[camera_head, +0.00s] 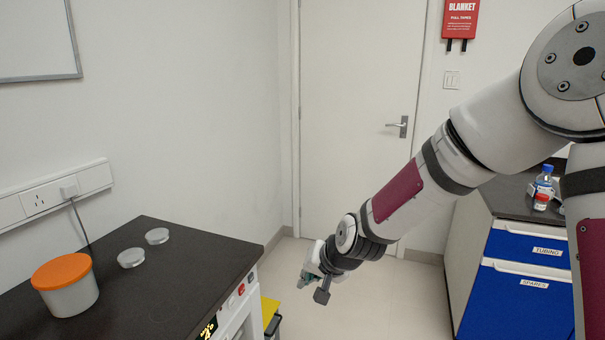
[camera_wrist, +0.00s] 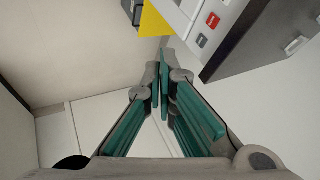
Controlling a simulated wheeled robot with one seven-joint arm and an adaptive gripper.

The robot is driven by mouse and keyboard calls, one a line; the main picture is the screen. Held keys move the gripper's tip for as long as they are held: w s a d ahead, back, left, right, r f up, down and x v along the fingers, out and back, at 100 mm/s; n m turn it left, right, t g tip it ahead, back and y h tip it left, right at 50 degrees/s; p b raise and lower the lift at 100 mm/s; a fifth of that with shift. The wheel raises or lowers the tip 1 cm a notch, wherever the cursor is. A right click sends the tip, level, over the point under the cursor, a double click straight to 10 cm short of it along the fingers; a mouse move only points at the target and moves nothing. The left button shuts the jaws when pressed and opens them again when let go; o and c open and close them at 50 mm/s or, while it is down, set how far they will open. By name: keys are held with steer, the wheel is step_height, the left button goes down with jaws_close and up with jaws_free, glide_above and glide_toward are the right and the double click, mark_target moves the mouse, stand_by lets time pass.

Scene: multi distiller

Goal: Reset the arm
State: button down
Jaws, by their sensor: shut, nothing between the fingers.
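My arm reaches down and to the left from the upper right of the head view. My gripper (camera_head: 318,284) hangs in free air beyond the right end of the dark worktop, small and partly hidden by my own wrist. In the wrist view my gripper (camera_wrist: 161,85) shows its green-padded fingers shut together at the tips, with nothing between them. It touches nothing that I can see.
A dark worktop (camera_head: 190,262) holds a white tub with an orange lid (camera_head: 66,284) and two small clear dishes (camera_head: 131,257). A yellow object (camera_head: 269,310) stands beside its cabinet. Blue drawers (camera_head: 525,255) are at right, a closed door (camera_head: 355,110) behind. Floor between is clear.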

steer(key=s+d+r+n+h+p, duration=0.2)
steer(key=s+d+r+h, duration=0.1)
steer(key=s+d+r, duration=0.55)
steer(key=s+d+r+p, duration=0.1)
steer(key=s+d+r, duration=0.2)
steer(key=s, duration=0.6)
steer(key=s+d+r+g+h+p, duration=0.1)
steer(key=s+d+r+p, duration=0.1)
steer(key=s+r, duration=0.5)
steer(key=s+d+r+g+p, duration=0.1)
steer(key=s+d+r, duration=0.3)
steer(key=s, duration=0.8)
steer(key=shift+s+d+r+p, duration=0.15)
steer(key=shift+d+r+p, duration=0.2)
steer(key=shift+r+p, duration=0.4)
